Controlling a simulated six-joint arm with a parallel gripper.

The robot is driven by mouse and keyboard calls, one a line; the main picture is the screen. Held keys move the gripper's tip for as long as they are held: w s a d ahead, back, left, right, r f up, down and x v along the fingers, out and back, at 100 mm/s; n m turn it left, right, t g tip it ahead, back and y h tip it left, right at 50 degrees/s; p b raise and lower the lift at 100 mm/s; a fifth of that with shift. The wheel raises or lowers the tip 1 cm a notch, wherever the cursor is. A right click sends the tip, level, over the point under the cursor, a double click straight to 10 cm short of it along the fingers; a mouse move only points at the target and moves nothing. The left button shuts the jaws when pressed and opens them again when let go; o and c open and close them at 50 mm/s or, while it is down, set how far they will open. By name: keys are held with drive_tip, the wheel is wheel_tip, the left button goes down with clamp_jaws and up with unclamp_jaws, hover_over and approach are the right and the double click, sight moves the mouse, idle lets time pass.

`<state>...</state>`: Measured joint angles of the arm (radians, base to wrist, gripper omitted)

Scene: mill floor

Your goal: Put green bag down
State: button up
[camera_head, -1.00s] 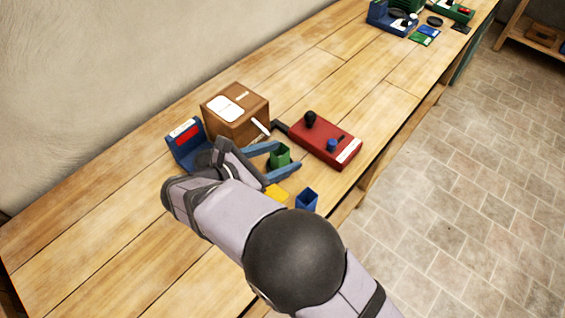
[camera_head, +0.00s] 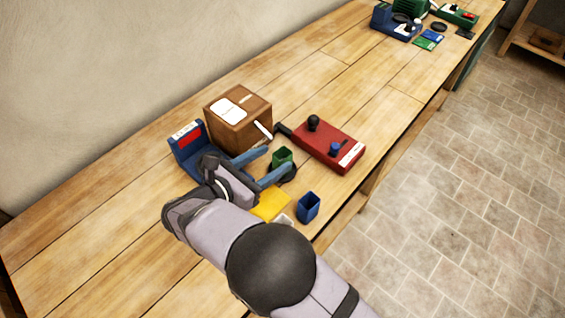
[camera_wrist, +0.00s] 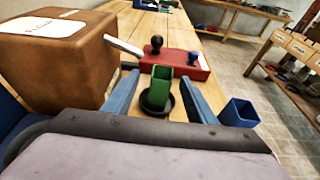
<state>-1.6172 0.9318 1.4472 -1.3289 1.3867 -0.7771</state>
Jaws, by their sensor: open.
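The green bag (camera_head: 282,157) is a small open-topped green holder. It stands upright on a round black dish (camera_head: 287,174), as the wrist view also shows for the bag (camera_wrist: 160,84) and the dish (camera_wrist: 156,107). My gripper (camera_head: 280,159) is open, its two blue fingers pointing at the bag from the near side. In the wrist view, the fingers (camera_wrist: 158,76) lie left and right of the bag with gaps between. The bag's lower part is partly hidden in the head view.
A brown box (camera_head: 238,118) stands close left of the fingers, a red device (camera_head: 330,146) beyond. A blue holder (camera_head: 308,207) and yellow sheet (camera_head: 270,204) lie nearer the bench edge. A blue device (camera_head: 185,145) is at left. The far bench middle is clear.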

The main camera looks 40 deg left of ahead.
sight(276, 159)
drive_tip(key=p+x, duration=0.1)
drive_tip(key=x, duration=0.2)
drive_tip(key=shift+w+d, duration=0.15)
drive_tip(key=shift+d, duration=0.05)
drive_tip(key=shift+w+f+p, duration=0.35)
drive_tip(key=shift+w, duration=0.3)
drive_tip(key=shift+c, duration=0.7)
clamp_jaws()
drive_tip(key=shift+r, duration=0.1)
wheel_tip(276, 159, up, 10)
drive_tip(key=shift+b, duration=1.05)
